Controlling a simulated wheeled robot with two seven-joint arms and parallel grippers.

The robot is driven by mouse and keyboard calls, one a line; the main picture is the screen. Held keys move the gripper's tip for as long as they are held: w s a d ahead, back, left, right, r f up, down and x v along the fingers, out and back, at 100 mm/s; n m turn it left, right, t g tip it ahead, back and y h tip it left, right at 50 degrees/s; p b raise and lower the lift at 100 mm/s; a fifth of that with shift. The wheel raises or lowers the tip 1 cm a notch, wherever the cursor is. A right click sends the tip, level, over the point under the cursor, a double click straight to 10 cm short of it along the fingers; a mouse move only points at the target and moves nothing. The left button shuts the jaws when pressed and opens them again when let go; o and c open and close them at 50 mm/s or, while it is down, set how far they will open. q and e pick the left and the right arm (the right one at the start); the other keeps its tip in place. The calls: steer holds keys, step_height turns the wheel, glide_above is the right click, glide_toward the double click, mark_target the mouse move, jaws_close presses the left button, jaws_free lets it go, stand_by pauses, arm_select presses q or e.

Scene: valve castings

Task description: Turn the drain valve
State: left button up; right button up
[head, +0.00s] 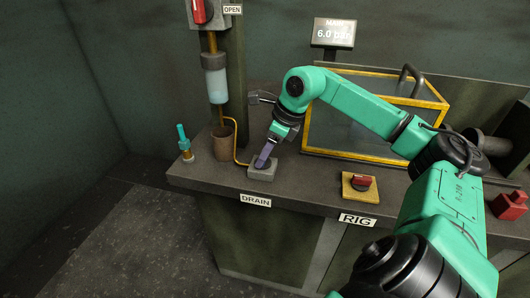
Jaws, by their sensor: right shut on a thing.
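The drain valve (259,174) is a small grey block on the bench top, just behind the DRAIN label (255,201). My right gripper (264,162) reaches down onto it from above and is shut on its handle. The gripper's fingers cover most of the handle, so its angle cannot be told. A thin yellow pipe (235,147) runs to the valve block from the clear cylinder (216,84) on the post. My left gripper is not in view.
A brown cup (221,143) and a teal-topped fitting (184,142) stand left of the valve. A red switch on a yellow plate (350,192) sits behind the RIG label (357,220). A yellow-framed glass case (335,118) stands behind my right arm. A display (333,33) reads 6.0 bar.

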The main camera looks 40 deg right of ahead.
steer(key=shift+m+h, duration=0.4)
steer(key=shift+m, duration=0.5)
steer(key=shift+r+m+t, duration=0.15)
steer(key=shift+m+t, duration=0.15)
steer(key=shift+m, duration=0.5)
steer(key=m+h+p, duration=0.1)
steer(key=m+p, duration=0.2)
steer(key=shift+a+r+m+h, duration=0.2)
steer(key=shift+m+h, duration=0.1)
steer(key=shift+h, duration=0.1)
steer(key=m+h+p, duration=0.1)
steer(key=m+p, duration=0.1)
steer(key=shift+a+m, duration=0.1)
steer(key=shift+m, duration=0.3)
steer(key=m, duration=0.1)
steer(key=m+h+p, duration=0.1)
steer(key=m, duration=0.1)
steer(key=shift+w+f+m, duration=0.1)
steer(key=shift+f+m, duration=0.05)
steer(key=shift+m, duration=0.15)
steer(key=shift+a+f+m+g+h, duration=0.1)
steer(key=shift+m+g+h, duration=0.3)
steer(key=shift+m, duration=0.6)
steer(key=shift+m+g+h, duration=0.4)
steer(key=shift+m, duration=0.6)
steer(key=o, duration=1.4)
